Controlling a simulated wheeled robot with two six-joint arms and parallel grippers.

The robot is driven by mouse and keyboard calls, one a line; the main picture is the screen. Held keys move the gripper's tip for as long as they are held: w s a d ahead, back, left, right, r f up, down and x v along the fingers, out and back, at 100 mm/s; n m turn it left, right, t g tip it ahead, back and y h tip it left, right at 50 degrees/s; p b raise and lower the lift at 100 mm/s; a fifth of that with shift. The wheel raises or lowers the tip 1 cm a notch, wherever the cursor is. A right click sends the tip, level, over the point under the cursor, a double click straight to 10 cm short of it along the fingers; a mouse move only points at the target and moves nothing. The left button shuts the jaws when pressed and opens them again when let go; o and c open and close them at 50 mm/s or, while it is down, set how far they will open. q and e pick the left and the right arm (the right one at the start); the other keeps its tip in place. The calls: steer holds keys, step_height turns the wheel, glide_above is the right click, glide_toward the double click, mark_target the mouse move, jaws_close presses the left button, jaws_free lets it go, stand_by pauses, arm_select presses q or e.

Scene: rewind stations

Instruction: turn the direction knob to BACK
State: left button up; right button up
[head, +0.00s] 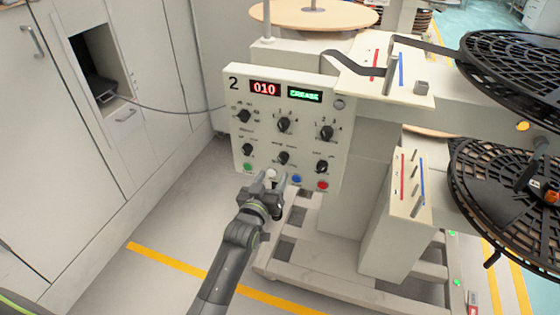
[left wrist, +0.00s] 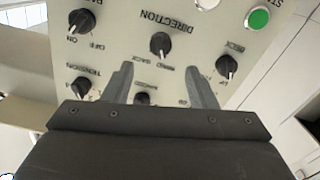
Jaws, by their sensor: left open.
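The direction knob (head: 283,158) is the black middle knob in the lower row of station 2's cream panel (head: 270,107). In the left wrist view, where the panel appears upside down, the direction knob (left wrist: 160,43) sits beyond the fingertips, with its DIRECTION label above it in the picture. WIND and BACK are printed on its other side. I cannot tell for sure which word its white mark points to. My left gripper (head: 276,180) is open and empty, in front of the panel's lower edge. The left wrist view shows its fingers (left wrist: 160,80) spread, apart from the knob.
Other black knobs surround the direction knob. Below the knob row are green (head: 247,167), white (head: 271,174), blue (head: 296,179) and red (head: 322,185) buttons. A red display (head: 265,88) reads 010. Black reels (head: 515,75) stand at right. Grey cabinets (head: 90,170) stand at left, with clear floor between.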

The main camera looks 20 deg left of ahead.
mark_target(281, 161)
arm_select(q)
steer(key=w+b, duration=0.2)
steer(key=w, duration=0.4)
steer(key=shift+w+d+f, duration=0.1)
steer(key=shift+w+f, duration=0.05)
steer(key=shift+w, duration=0.55)
steer(key=shift+c, duration=0.4)
steer(key=c, duration=0.9)
